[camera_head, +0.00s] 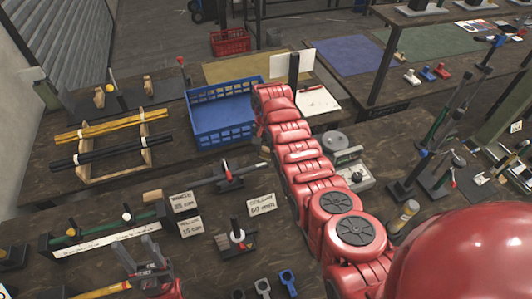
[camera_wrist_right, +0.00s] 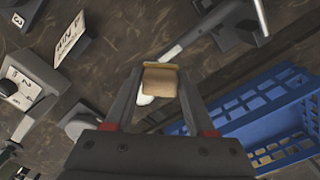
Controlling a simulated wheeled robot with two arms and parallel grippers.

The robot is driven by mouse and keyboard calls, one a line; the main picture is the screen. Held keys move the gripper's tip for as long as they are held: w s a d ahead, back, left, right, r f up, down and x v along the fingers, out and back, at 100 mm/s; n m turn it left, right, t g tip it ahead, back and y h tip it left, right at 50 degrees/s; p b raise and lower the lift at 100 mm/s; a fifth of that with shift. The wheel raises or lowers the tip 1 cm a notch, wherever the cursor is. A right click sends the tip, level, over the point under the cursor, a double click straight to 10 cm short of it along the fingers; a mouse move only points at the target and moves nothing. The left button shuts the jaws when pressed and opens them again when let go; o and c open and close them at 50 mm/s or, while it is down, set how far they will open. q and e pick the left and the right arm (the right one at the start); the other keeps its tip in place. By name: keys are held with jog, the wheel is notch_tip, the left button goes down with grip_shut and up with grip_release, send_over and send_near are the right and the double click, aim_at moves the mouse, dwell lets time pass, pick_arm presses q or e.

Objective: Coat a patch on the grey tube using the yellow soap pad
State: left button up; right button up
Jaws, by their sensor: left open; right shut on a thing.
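The grey tube (camera_head: 208,180) lies level in a small stand with a red clamp, in front of the blue crate. In the right wrist view the tube (camera_wrist_right: 196,33) runs from upper right to behind the held block, and a white end shows below it. My right gripper (camera_wrist_right: 160,88) is shut on a tan block with a yellowish far edge, the soap pad (camera_wrist_right: 160,79). I cannot tell whether the pad touches the tube. In the head view my right arm hides the gripper and pad. My left gripper (camera_head: 138,250) is open and empty at the front left.
A blue crate (camera_head: 215,137) stands behind the tube; it also shows in the right wrist view (camera_wrist_right: 272,100). A wooden rack (camera_head: 147,158) with yellow and black bars stands left. Signs (camera_head: 190,226) and a small stand (camera_head: 240,243) lie in front of the tube.

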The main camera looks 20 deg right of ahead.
jog(key=shift+r, duration=1.1)
jog(key=shift+r, duration=0.1)
jog(key=shift+r+p, duration=0.3)
jog(key=shift+r, duration=1.1)
